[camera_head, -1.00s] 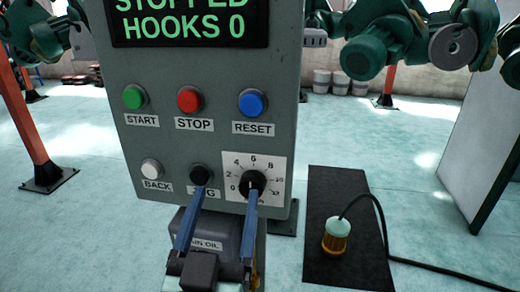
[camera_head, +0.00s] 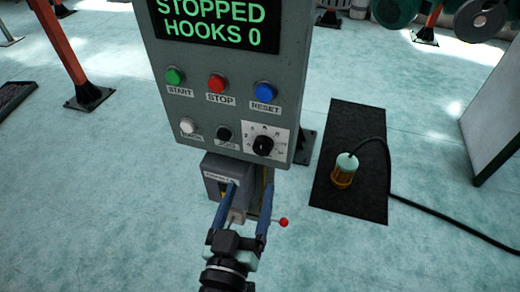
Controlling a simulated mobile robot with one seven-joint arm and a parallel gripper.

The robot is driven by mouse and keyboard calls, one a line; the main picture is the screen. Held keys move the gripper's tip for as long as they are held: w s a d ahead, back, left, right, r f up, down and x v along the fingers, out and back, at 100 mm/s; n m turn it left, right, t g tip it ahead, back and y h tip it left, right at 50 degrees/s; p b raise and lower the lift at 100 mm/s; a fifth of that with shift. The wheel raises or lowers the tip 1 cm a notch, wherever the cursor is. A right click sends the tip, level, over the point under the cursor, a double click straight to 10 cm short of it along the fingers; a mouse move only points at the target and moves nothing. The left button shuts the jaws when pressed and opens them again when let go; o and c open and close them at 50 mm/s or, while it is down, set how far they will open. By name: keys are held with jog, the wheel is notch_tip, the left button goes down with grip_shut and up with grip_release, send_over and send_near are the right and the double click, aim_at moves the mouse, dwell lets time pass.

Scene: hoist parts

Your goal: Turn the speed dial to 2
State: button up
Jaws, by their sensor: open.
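The speed dial (camera_head: 263,146) is a black knob on a white square scale at the lower right of the grey control panel (camera_head: 292,88). The scale numbers are too small to read now, and I cannot tell which one the knob points at. My gripper (camera_head: 249,188) is open and empty, its two blue fingers pointing up just below the panel's lower edge. It is apart from the dial, and the dial is in clear view. The display (camera_head: 215,22) reads STOPPED, HOOKS 0.
Green start (camera_head: 174,76), red stop (camera_head: 217,83), blue reset (camera_head: 265,91), white (camera_head: 188,127) and black jog (camera_head: 224,134) buttons surround the dial. A grey box (camera_head: 215,178) and a red-tipped lever (camera_head: 283,222) are near my fingers.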

aim_at(262, 151)
jog(key=p+x, duration=0.3)
jog(key=x, duration=0.6)
jog(key=shift+w+d, duration=0.1)
jog(key=shift+w, duration=0.1)
grip_shut()
